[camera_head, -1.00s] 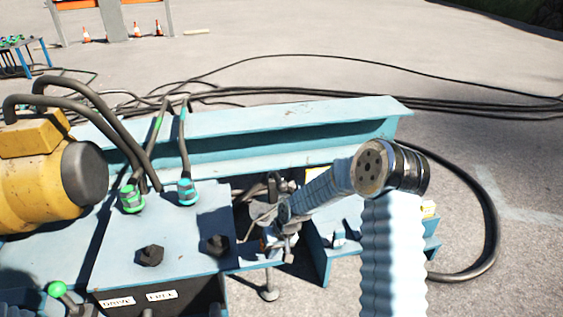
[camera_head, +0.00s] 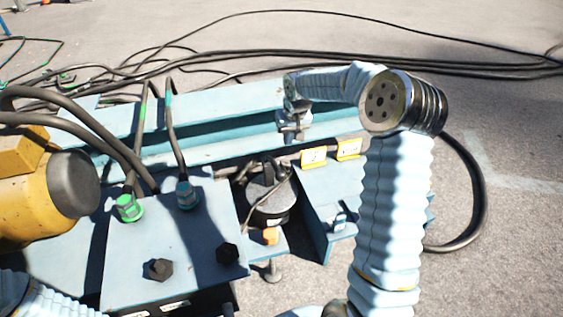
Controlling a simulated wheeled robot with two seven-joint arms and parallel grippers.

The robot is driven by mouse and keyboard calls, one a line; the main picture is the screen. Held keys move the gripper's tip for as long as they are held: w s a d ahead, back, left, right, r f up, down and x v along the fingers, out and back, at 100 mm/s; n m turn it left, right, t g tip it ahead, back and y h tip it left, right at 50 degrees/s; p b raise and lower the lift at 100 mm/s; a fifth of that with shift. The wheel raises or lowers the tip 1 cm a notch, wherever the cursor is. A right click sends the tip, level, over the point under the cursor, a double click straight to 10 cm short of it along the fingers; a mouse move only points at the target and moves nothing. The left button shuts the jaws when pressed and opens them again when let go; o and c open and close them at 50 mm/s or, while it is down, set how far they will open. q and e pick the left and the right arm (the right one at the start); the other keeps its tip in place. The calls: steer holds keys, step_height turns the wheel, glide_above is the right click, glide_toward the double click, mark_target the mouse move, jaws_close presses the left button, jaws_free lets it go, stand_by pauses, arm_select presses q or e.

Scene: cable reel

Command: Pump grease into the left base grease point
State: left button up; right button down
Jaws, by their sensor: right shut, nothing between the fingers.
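My right arm comes up from the bottom and bends left over the blue frame. Its gripper (camera_head: 292,128) is shut and empty, pointing down in front of the blue beam (camera_head: 215,117). Below it, a dark round canister (camera_head: 268,200) with a thin hose or cable sits in a gap of the frame; I cannot tell for sure that it is the grease pump. Two small yellow-marked plates, the left one (camera_head: 313,157) and the right one (camera_head: 348,149), are on the base right of the gripper. I cannot make out a grease fitting. My left gripper is out of view.
A yellow motor (camera_head: 40,190) stands at the left, with thick black hoses beside it. A green connector (camera_head: 128,207) and a teal connector (camera_head: 186,194) rise from the blue deck (camera_head: 205,240). An orange piece (camera_head: 270,236) is below the canister. Black cables (camera_head: 400,61) lie behind on open pavement.

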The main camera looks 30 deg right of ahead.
mark_target(282, 172)
steer(key=x, duration=0.8)
steer(key=s+x, duration=0.1)
steer(key=x, duration=0.3)
steer(key=shift+w+a+f+p, duration=0.15)
steer(key=shift+a+f+p, duration=0.15)
steer(key=shift+f+p, duration=0.15)
steer(key=shift+a+f, duration=0.1)
steer(key=shift+f, duration=0.5)
